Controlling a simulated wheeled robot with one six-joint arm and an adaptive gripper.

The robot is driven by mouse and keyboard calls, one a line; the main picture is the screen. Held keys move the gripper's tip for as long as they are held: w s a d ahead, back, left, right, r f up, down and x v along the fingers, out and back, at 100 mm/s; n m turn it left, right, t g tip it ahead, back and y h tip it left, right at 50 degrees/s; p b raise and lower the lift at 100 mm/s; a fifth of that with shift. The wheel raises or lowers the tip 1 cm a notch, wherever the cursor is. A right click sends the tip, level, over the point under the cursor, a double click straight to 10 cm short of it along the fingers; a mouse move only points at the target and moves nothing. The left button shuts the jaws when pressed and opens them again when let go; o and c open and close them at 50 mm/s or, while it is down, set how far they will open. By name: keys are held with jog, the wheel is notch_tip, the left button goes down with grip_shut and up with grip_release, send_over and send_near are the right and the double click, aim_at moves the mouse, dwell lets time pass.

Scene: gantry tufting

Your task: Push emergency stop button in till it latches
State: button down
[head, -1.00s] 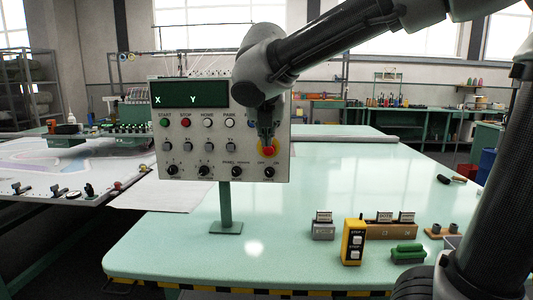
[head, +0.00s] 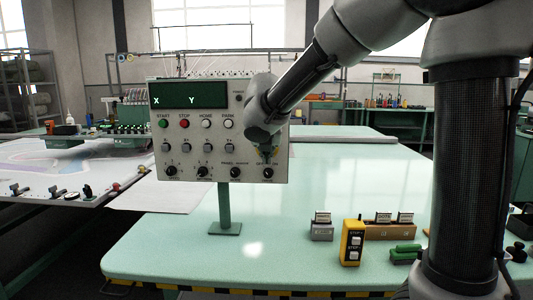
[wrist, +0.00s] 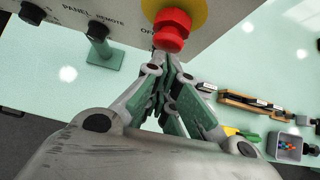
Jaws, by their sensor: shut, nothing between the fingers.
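The emergency stop button (wrist: 171,30) is a red mushroom head on a yellow round plate, at the top of the wrist view. It is on the lower right of the grey control panel (head: 215,160). My gripper (wrist: 169,60) is shut and empty, its fingertips pointing at the button's red head, right by it; I cannot tell if they touch. In the head view my wrist covers the red head, and only a sliver of yellow shows below it. Whether the button is latched is not visible.
The panel stands on a green post (head: 224,205) on the pale green table (head: 180,250). A yellow pendant box (head: 351,243), wooden block with cards (head: 390,229) and green clamp (head: 405,254) lie to the right. Panel knobs (head: 236,172) sit left of the button.

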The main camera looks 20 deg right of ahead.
jog(key=shift+w, duration=0.25)
